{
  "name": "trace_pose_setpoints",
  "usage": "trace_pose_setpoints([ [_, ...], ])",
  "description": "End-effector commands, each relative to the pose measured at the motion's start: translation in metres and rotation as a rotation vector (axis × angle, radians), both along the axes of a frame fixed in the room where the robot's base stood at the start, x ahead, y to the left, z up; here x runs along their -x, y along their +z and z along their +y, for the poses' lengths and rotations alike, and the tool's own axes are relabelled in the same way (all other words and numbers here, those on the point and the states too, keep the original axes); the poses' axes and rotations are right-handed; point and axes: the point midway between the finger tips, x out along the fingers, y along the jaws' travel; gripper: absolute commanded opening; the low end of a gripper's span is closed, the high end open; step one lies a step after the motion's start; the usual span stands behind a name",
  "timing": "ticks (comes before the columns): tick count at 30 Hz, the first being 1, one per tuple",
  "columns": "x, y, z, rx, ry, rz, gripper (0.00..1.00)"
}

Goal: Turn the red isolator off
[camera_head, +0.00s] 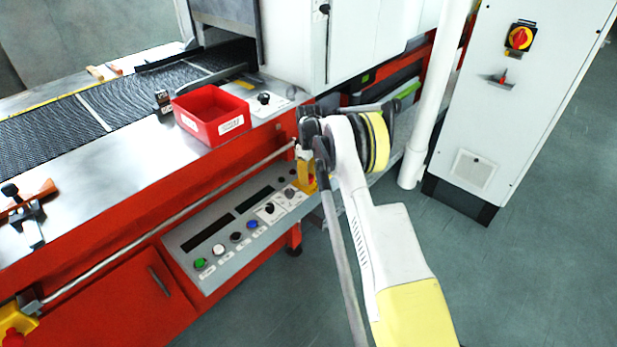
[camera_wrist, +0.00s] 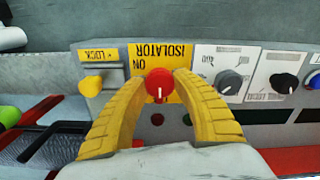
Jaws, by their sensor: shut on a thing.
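The red isolator knob (camera_wrist: 159,83) sits on a yellow plate (camera_wrist: 152,53) marked ISOLATOR and ON, upside down in the wrist view. Its white pointer line points down in that picture. My gripper (camera_wrist: 160,88) has its yellow fingers on either side of the knob, shut on it.
The front panel (camera_head: 205,281) carries several buttons. A red bin (camera_head: 210,114) stands above it. A cabinet (camera_head: 516,100) with a red-yellow switch (camera_head: 520,38) stands right. Floor is clear at lower right.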

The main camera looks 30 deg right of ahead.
Motion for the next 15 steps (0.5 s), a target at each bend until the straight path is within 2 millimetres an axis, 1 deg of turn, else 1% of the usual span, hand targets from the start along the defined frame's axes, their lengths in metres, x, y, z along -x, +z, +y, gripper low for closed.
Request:
trace_pose_setpoints([
  [14, 0.001, -0.0006, -0.0005, 0.0, 0.013, 0.002, 0.03],
  [15, 0.001, -0.0006, -0.0005, 0.0, 0.013, 0.002, 0.39],
])
